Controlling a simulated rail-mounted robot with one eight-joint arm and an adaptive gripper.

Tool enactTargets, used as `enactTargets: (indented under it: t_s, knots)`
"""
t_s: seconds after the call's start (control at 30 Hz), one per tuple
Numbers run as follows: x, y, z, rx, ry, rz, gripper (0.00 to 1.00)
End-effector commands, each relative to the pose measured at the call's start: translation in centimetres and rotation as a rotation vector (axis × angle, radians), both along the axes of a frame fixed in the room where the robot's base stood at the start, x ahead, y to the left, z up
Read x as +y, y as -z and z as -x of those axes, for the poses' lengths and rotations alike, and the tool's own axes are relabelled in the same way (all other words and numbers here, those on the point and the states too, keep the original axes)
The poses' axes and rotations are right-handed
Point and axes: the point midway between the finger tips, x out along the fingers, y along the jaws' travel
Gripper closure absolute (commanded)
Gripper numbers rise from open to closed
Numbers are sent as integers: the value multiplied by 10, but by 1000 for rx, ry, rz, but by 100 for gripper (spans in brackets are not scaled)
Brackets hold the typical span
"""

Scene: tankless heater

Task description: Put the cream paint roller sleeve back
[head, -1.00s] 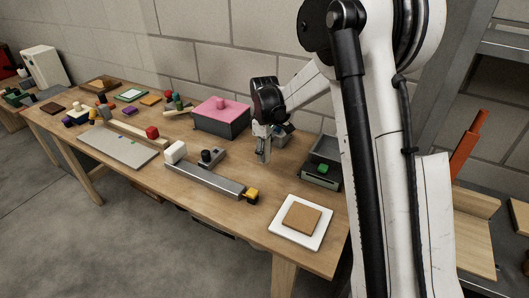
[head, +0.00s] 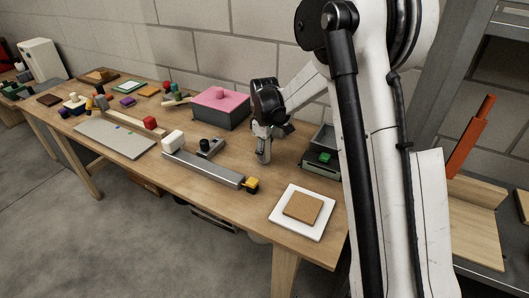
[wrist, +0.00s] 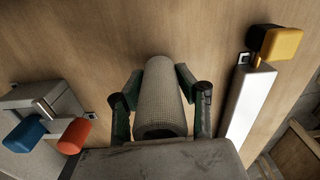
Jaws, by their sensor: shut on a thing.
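The paint roller sleeve (wrist: 160,88) is a cream-grey, woven-textured hollow cylinder in the wrist view. My gripper (wrist: 160,100) is shut on it, with a dark green-and-black finger on each side. The sleeve's near open end faces the wrist camera, and its far end points away over bare wood. In the head view my gripper (head: 263,160) points down over the workbench (head: 225,225), right of the pink-topped box. The sleeve is too small there to separate clearly from the fingers. I cannot tell whether its lower end touches the wood.
A long grey bar with a yellow end (head: 251,184) lies in front of my gripper. The pink-topped box (head: 220,112) is left, and a dark tray with a green block (head: 325,157) is right. A white plate with a brown square (head: 302,206) is near the front-right corner.

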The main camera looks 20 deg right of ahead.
Motion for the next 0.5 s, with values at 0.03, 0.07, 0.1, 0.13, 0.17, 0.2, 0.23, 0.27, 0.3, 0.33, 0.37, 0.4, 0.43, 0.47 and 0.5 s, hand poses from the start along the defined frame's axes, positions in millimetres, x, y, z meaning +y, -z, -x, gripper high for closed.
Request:
enactTargets:
  t_s: [0.03, 0.07, 0.1, 0.13, 0.17, 0.2, 0.23, 0.27, 0.3, 0.33, 0.37, 0.4, 0.43, 0.47, 0.5]
  knots:
    - [0, 0, 0, 0, 0, 0, 100]
    - [0, 1, 0, 0, 0, 0, 100]
    - [0, 1, 0, 0, 0, 0, 100]
    - [0, 2, 0, 0, 0, 0, 100]
    - [0, 2, 0, 0, 0, 0, 100]
    - [0, 3, 0, 0, 0, 0, 100]
    - [0, 3, 0, 0, 0, 0, 100]
    - [0, 3, 0, 0, 0, 0, 100]
    - [0, 4, 0, 0, 0, 0, 100]
    - [0, 4, 0, 0, 0, 0, 100]
    - [0, 5, 0, 0, 0, 0, 100]
    - [0, 5, 0, 0, 0, 0, 100]
    - [0, 6, 0, 0, 0, 0, 100]
    - [0, 6, 0, 0, 0, 0, 100]
    - [0, 6, 0, 0, 0, 0, 100]
